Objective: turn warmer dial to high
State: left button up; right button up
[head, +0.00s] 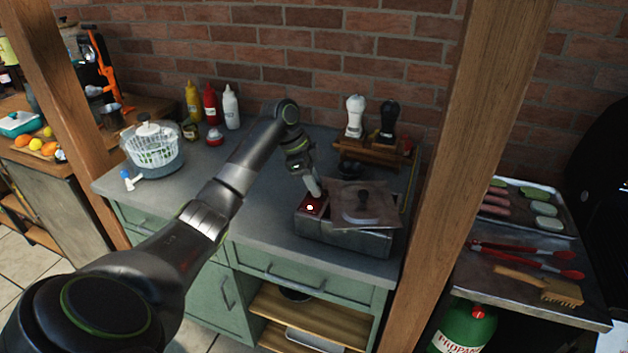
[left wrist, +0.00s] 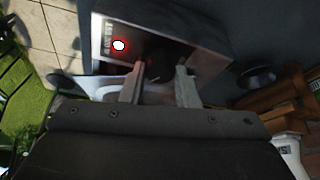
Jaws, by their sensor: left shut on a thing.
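The warmer (head: 345,238) is a metal box on the grey counter, with a flat lid and dark handle (head: 362,203) on top. Its dark control panel (head: 306,207) at the left end has a glowing white light with a red halo. The panel also shows in the left wrist view (left wrist: 107,38). My left gripper (head: 315,190) reaches down to this panel. In the left wrist view its two fingers (left wrist: 160,78) are shut on the dark dial (left wrist: 163,66), beside the light. The dial's pointer and markings cannot be read. My right gripper is not in view.
A wooden rack (head: 372,150) with a white and a black shaker stands behind the warmer. A salad spinner (head: 153,150) and sauce bottles (head: 210,103) stand at the left. A wooden post (head: 460,170) rises just right of the counter. The counter's front left is clear.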

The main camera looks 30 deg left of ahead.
pick_arm(q)
jog(key=o, duration=1)
jog(key=shift+c, duration=0.2)
jog(key=shift+a+r, duration=0.1)
jog(key=shift+r, duration=0.05)
jog(key=p+v, duration=0.3)
jog(key=v, duration=1.4)
jog(key=shift+s+a, duration=0.1)
